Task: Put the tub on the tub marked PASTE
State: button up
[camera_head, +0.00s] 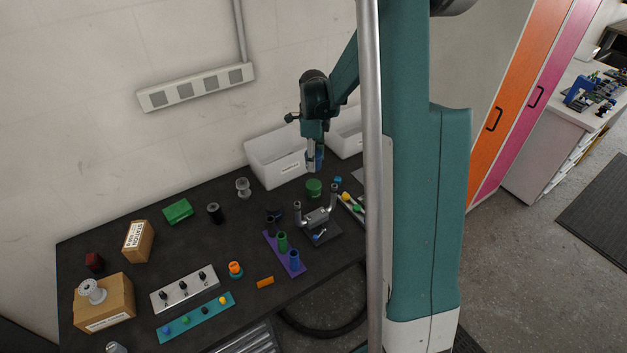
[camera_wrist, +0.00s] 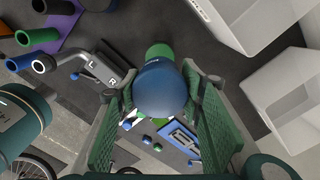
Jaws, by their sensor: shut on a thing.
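My gripper (camera_head: 314,164) is shut on a blue round tub (camera_wrist: 162,90), holding it above the dark table. The tub also shows in the head view (camera_head: 318,158), partly hidden by the fingers. A green tub (camera_head: 314,188) stands on the table below the gripper, with a gap between it and the held tub. In the wrist view the green tub (camera_wrist: 159,50) is partly hidden behind the blue one. No PASTE lettering can be read on either tub.
White bins (camera_head: 276,160) stand behind the green tub. A grey stand with two upright posts (camera_head: 316,217) is close in front of it. A purple rack (camera_head: 284,255) with tubes is at the front left. A small blue item (camera_head: 338,180) lies right of the green tub.

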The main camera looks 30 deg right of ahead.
send_over(313, 184)
jog(key=shift+d+f, duration=0.1)
jog(key=shift+f, duration=2.3)
jog(key=shift+f, duration=2.05)
jog(key=shift+f, duration=0.2)
jog(key=o, duration=1)
jog(key=shift+r, duration=0.2)
jog(key=shift+r, duration=6)
